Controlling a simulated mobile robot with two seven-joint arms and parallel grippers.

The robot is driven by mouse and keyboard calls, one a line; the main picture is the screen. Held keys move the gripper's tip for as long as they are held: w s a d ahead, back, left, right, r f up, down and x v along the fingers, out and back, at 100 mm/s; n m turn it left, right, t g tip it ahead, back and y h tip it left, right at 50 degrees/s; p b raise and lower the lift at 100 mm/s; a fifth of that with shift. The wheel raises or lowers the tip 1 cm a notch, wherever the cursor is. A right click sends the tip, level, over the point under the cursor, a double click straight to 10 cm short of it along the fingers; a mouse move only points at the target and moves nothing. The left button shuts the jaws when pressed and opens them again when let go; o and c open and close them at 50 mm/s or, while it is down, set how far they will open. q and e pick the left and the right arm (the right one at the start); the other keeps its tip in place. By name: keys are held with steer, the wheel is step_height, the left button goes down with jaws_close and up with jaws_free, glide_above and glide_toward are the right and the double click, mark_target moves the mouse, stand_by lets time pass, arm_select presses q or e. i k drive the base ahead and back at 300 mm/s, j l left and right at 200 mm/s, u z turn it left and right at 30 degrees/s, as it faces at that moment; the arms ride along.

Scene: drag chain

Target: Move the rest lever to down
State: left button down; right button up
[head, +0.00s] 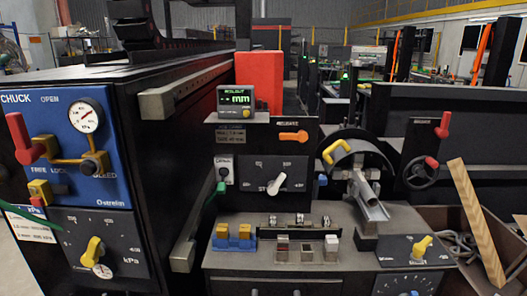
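I cannot read a label that clearly marks the rest lever. A yellow bent lever (336,151) is at the upper left of a dark arch (358,150) over a grey metal trough (369,200). An orange lever (293,136) lies nearly horizontal on the middle panel, pointing right. A red-knobbed lever (443,126) stands upright on the dark panel at the right. A yellow knob (422,246) sits tilted on a small plate at the lower right. Neither of my grippers shows in the head view.
The blue chuck panel (75,120) at the left carries a gauge, a red lever (22,138) and yellow handles. A runout display (236,101) stands before a red block (262,80). A wooden plank (476,220) leans at the right. The space before the panels is open.

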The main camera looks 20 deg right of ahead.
mark_target(419, 249)
steer(key=z, duration=1.8)
steer(key=i+l+u, duration=0.1)
steer(key=i+l, duration=0.35)
steer(key=i, duration=0.15)
steer(key=i+l, duration=0.5)
steer(key=i+u, duration=0.15)
steer(key=u, duration=1.1)
